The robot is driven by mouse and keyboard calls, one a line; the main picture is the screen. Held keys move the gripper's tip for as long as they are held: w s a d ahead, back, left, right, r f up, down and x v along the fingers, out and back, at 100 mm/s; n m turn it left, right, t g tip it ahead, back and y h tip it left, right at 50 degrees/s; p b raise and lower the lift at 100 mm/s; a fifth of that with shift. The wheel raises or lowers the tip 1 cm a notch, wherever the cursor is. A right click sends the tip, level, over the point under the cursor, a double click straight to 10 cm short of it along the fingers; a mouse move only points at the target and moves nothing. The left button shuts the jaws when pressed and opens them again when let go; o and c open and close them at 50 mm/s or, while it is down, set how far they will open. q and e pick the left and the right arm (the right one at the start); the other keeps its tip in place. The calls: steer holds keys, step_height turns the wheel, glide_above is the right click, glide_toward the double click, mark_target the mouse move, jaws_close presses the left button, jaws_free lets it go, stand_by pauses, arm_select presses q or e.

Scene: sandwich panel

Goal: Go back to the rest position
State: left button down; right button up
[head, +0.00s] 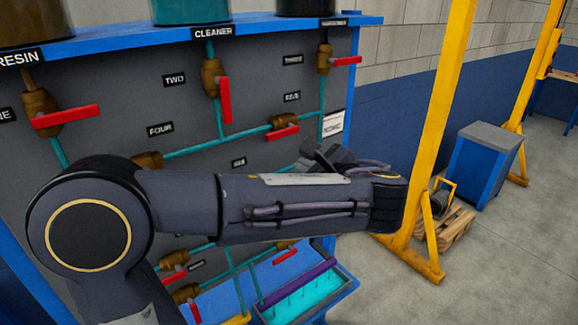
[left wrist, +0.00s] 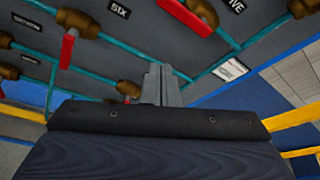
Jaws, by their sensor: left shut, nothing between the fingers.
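My left arm reaches across the head view from the left, in front of the panel. My left gripper (head: 318,158) shows partly behind its own wrist, near the panel's right side. In the left wrist view its grey fingers (left wrist: 157,72) are together with nothing between them. The grey panel (head: 130,95) carries teal pipes and several brown valves with red handles. The CLEANER valve's red handle (head: 224,98) hangs down, and the red handle at the upper left (head: 66,117) lies nearly level. My arm hides the panel's lower middle. My right gripper is in neither view.
A tray with teal content (head: 310,303) and a purple bar (head: 297,283) sits below the panel. A yellow post (head: 440,120) stands to the right. Beyond it are a wooden pallet (head: 449,228) and a blue cabinet (head: 485,168). Grey floor (head: 500,270) is open at right.

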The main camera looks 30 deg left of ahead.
arm_select(q)
steer(key=s+a+f+n+g+h, duration=0.4)
steer(key=s+f+n+h, duration=0.2)
steer(key=s+f, duration=0.55)
steer(key=s+d+f+n+t+h, duration=0.1)
steer(key=s+d+f+n+h, duration=0.6)
steer(key=n, duration=0.7)
steer(key=s+d+h, duration=0.2)
steer(key=s+h, duration=0.1)
steer(key=s, duration=0.1)
steer(key=shift+d+t, duration=0.2)
steer(key=shift+t, duration=0.1)
